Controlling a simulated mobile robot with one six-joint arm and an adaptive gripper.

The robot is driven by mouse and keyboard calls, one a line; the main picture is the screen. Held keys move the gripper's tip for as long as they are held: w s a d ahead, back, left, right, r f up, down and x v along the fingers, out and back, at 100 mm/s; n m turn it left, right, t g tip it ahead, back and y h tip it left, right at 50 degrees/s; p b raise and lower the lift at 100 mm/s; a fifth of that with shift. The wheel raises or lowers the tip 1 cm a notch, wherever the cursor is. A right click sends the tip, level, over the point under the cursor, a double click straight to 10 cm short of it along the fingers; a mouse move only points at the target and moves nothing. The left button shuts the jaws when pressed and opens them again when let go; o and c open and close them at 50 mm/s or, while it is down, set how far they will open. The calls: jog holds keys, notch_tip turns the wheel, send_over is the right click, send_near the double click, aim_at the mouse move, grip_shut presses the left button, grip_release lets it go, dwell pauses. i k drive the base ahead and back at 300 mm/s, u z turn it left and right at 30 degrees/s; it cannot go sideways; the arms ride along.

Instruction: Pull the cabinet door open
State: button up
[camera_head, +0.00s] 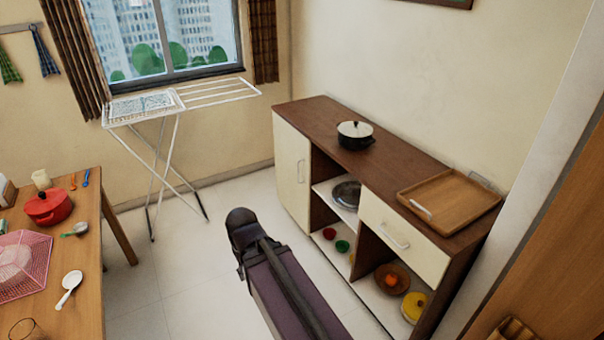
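The cabinet (390,112) stands against the right wall with a dark brown top. Its cream door (289,172) is at the left end and looks shut, flush with the front. A small vertical handle (300,171) sits near the door's right edge. My arm reaches up from the bottom of the view, its dark rounded end in front of the cabinet, left of and below the door, apart from it. My gripper's fingers are not visible.
Open shelves hold a plate (346,195) and bowls, beside a drawer (404,240). A pot (355,134) and wooden tray (450,200) stand on top. A drying rack (165,112) is at the back, a table (85,255) at left. Clear floor (215,250) lies between.

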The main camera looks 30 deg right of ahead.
aim_at(292, 149)
jog(key=k, duration=1.1)
jog(key=z, duration=0.7)
jog(key=i, duration=2.45)
jog(key=u, duration=0.6)
